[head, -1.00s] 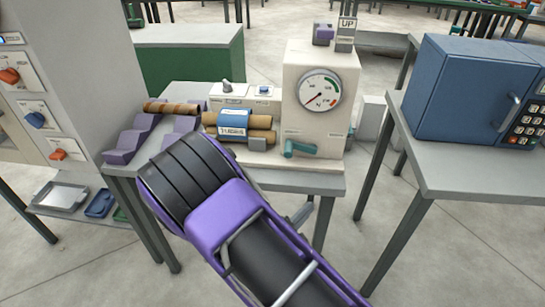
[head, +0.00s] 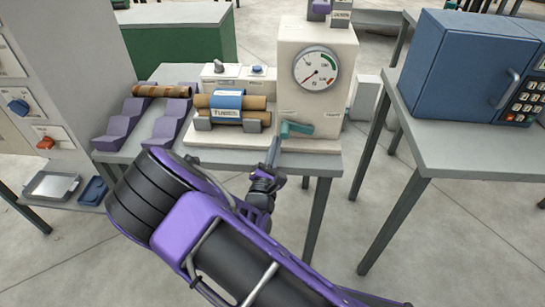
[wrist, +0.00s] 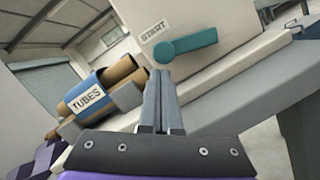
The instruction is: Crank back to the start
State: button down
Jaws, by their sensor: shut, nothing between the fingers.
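The teal crank (head: 297,129) is on the lower front of the cream winder housing (head: 313,92). Its rounded end is at the left and its bar points right. In the wrist view the crank (wrist: 187,45) lies just beyond my fingertips, with a START label above its left end. The round dial (head: 317,69) has its needle pointing to the lower left. My gripper (head: 274,146) is shut and empty, just below and left of the crank. In the wrist view its fingers (wrist: 162,74) are together, close under the crank's rounded end; I cannot tell whether they touch.
Tubes with a blue label (head: 229,104) rest in a holder left of the housing. A brown tube (head: 163,91) lies on purple stepped stands (head: 122,118). A blue microwave-like box (head: 462,66) stands on the right table. Open floor lies between the tables.

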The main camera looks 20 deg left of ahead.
jog(key=shift+w, duration=0.35)
jog(key=shift+d+r+m+p, duration=0.2)
jog(key=shift+r+m+p, duration=0.3)
jog(key=shift+r+p, duration=0.3)
jog(key=shift+f, duration=0.15)
